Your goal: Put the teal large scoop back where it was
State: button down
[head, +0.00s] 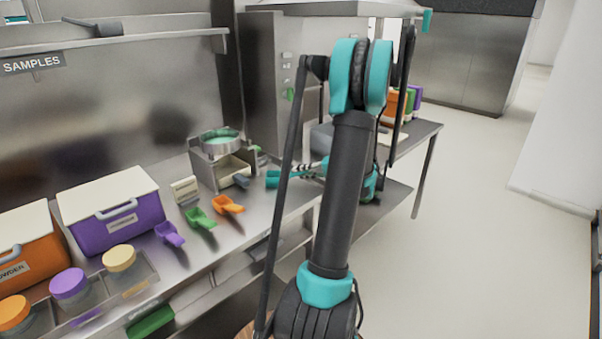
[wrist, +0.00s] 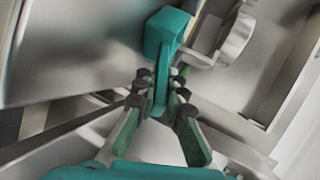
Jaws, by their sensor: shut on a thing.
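The teal large scoop (head: 272,180) is at the end of my gripper (head: 298,172), over the steel counter (head: 262,212) just right of the sieve stand. In the wrist view my gripper (wrist: 160,92) is shut on the handle of the teal scoop (wrist: 168,32), with the bowl beyond the fingertips. I cannot tell whether the scoop touches the counter. Part of my gripper is hidden behind my arm in the head view.
A sieve stand (head: 238,172) with a round pan (head: 220,143) is close left of the scoop. Orange (head: 229,205), green (head: 200,218) and purple (head: 169,234) scoops lie in a row. Purple (head: 108,237) and orange (head: 36,255) bins and lidded jars stand further left.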

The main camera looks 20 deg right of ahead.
jog(key=c, duration=1.6)
grip_release()
jog(key=shift+f, duration=0.1)
jog(key=v, duration=1.2)
